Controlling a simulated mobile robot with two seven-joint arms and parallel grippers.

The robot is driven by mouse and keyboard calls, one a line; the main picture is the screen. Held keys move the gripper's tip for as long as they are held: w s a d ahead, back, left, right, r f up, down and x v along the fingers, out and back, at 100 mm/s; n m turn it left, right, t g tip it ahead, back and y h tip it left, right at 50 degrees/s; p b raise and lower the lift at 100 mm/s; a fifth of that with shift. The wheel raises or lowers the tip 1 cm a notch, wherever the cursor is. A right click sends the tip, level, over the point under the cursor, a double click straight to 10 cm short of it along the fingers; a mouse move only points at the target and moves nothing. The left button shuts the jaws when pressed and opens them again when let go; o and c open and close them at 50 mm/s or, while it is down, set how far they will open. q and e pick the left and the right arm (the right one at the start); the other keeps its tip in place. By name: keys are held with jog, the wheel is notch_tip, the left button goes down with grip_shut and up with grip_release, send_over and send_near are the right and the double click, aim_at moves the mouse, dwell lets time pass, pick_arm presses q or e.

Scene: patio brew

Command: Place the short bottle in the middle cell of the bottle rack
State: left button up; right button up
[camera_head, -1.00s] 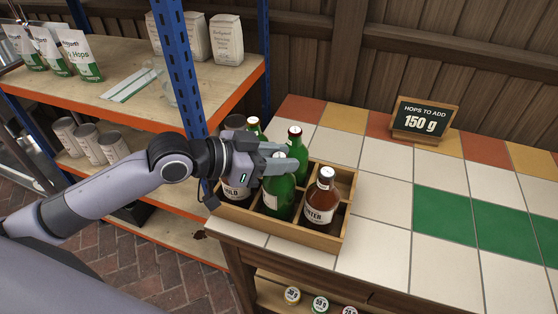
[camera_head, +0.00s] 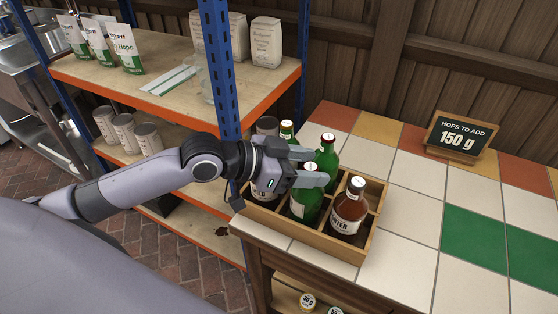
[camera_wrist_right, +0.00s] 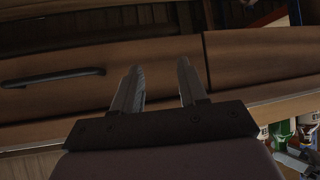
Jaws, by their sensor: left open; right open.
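The wooden bottle rack (camera_head: 305,240) stands on the tiled counter's near left corner, holding several bottles. A brown bottle (camera_head: 349,210) is in its right front cell. Another green bottle (camera_head: 327,158) stands behind, and a third (camera_head: 287,131) at the back left. A labelled bottle at the front left is mostly covered by my gripper. The left gripper is open, its fingers over the rack's middle. I cannot tell which bottle is the short one. My right gripper (camera_wrist_right: 160,88) is open and empty.
A blue-posted shelf (camera_head: 190,105) with hop bags, cans and a glass stands left of the counter. A sign (camera_head: 460,136) reading 150 g stands at the back right. The tiles right of the rack are clear. Wooden drawers (camera_wrist_right: 100,75) face my right gripper.

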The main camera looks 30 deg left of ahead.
pick_arm(q)
jog(key=v, duration=1.1)
jog(key=shift+b, duration=0.35)
jog(key=shift+s+r, duration=0.15)
jog(key=s+d+f+g+y, duration=0.1)
jog(key=s+d+f+y, duration=0.2)
jog(key=f, duration=0.5)
jog(key=s+a+f+n+g+y, duration=0.2)
jog(key=s+f+n+y, duration=0.15)
jog(key=s+f, duration=0.35)
jog(key=s+a+f+n+g+y, duration=0.2)
jog(key=s+f+n+g+y, duration=0.15)
jog(key=s+f, duration=0.25)
jog(key=w+d+f+t+h+p, duration=0.2)
jog(key=w+f+t+p, duration=0.1)
jog(key=w+f+t, duration=0.3)
jog(key=shift+d+f+t, duration=0.15)
jog(key=shift+d+t, duration=0.05)
jog(key=shift+t, duration=0.65)
